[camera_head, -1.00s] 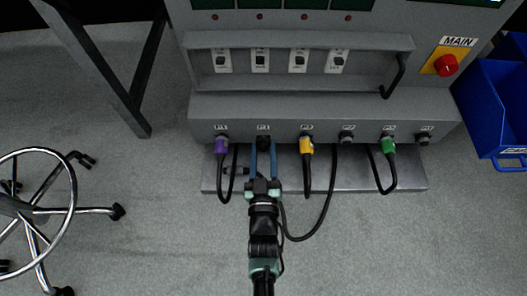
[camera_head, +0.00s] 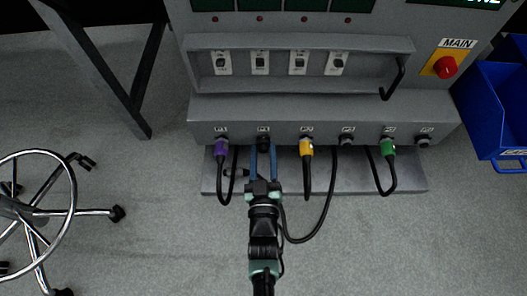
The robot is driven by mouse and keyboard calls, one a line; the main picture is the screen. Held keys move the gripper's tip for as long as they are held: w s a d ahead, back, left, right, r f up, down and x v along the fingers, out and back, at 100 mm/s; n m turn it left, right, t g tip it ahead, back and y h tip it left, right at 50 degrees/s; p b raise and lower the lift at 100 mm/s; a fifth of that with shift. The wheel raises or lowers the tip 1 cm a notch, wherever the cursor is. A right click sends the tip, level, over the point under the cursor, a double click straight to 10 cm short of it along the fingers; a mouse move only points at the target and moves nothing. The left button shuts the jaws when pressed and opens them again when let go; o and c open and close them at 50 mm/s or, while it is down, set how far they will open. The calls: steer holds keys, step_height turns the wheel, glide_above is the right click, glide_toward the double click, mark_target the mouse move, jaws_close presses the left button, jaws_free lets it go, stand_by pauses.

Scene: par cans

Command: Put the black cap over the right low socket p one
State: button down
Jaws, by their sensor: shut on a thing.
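My gripper (camera_head: 263,150) reaches up from below to the second low socket from the left (camera_head: 263,139), under a small white label too small to read surely. Its two blue fingers point at the panel and are shut on the black cap (camera_head: 263,147), a small dark piece at the fingertips. The cap is at the socket's mouth. I cannot tell whether it is seated over the socket or just in front of it. The fingers hide part of both.
A purple plug (camera_head: 221,145) with a black cable sits just left of my gripper, and a yellow plug (camera_head: 306,147) just right. A green plug (camera_head: 388,146) is farther right. A grey ledge (camera_head: 410,180) runs below. A stool (camera_head: 40,211) stands left, blue bins (camera_head: 490,105) right.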

steer(key=shift+w, duration=0.7)
stand_by(0.5)
steer(key=shift+c, duration=1.8)
jaws_free()
steer(key=shift+s, duration=0.1)
